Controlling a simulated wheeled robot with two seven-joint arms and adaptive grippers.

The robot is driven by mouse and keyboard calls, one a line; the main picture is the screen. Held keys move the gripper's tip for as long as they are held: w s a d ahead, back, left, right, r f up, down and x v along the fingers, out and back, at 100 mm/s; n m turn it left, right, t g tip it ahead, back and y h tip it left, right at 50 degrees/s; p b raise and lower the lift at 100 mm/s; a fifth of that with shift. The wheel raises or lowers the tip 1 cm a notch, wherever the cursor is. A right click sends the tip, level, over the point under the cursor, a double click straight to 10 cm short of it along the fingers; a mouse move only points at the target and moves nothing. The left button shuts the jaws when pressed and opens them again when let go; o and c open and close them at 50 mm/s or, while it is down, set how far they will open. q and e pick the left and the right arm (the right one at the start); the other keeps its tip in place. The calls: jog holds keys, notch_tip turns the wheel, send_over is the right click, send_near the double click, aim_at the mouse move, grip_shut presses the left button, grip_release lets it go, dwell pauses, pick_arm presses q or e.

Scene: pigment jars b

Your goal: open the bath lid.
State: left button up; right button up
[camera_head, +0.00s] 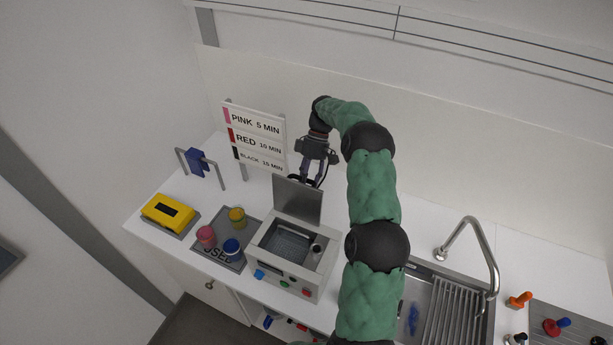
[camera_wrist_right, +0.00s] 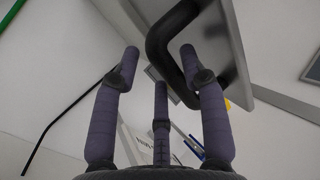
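The bath (camera_head: 308,292) is a grey box with coloured buttons on its front. Its lid (camera_head: 298,204) stands up at the rear edge, and the basin inside is uncovered. My right gripper (camera_head: 312,181) is behind the top of the lid, pointing down. In the right wrist view, the black lid handle (camera_wrist_right: 160,45) passes by the spread fingers of my right gripper (camera_wrist_right: 160,58), and the lid's grey panel (camera_wrist_right: 232,45) is close on the right. The fingers look apart, not closed on the handle; contact is unclear. My left gripper is not in view.
A grey tray (camera_head: 220,219) with pink, yellow and blue jars lies left of the bath. A yellow timer-like box (camera_head: 168,214), a blue item on a metal stand (camera_head: 196,163) and a sign board (camera_head: 256,138) stand nearby. A sink (camera_head: 440,310) with a tap is on the right.

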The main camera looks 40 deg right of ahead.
jog(key=v, duration=0.8)
jog(key=shift+r, duration=0.2)
dwell(0.3)
dwell(0.5)
